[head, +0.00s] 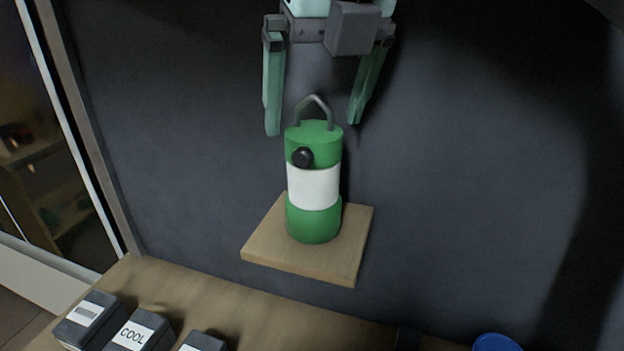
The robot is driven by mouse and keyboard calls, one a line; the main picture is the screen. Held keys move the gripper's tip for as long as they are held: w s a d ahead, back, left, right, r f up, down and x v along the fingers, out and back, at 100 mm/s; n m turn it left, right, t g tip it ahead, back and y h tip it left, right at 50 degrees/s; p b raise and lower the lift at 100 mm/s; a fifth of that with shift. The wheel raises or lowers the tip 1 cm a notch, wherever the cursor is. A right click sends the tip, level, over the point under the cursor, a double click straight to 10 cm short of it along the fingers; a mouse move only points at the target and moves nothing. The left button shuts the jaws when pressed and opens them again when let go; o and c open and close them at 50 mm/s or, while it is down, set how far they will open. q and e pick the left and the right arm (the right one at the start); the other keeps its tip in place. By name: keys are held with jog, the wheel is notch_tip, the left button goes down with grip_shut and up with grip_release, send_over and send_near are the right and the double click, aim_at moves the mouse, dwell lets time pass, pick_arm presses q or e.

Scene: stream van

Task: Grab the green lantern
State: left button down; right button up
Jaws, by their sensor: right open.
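The green lantern (314,224) stands upright on a small square wooden shelf (268,246) against the dark wall. It has a green top and base, a white middle band, a black knob on its front and a thin grey handle loop on top. My right gripper (314,125) comes down from the top of the head view, open, with its two fingers pointing down. The fingers are apart to either side of the handle, and nothing is held between them. I cannot tell whether they are level with the lantern in depth. My left gripper is not in view.
Below is a wooden counter (220,304) with several dark blocks, one labelled COOL (136,334). A blue round object (496,342) shows at the bottom right. The dark wall (470,180) stands close behind the shelf. A door opening is at the left. Space right of the lantern is clear.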

aim_at(313, 128)
jog(key=x, duration=0.4)
jog(key=shift+s, duration=0.1)
grip_shut()
dwell(0.7)
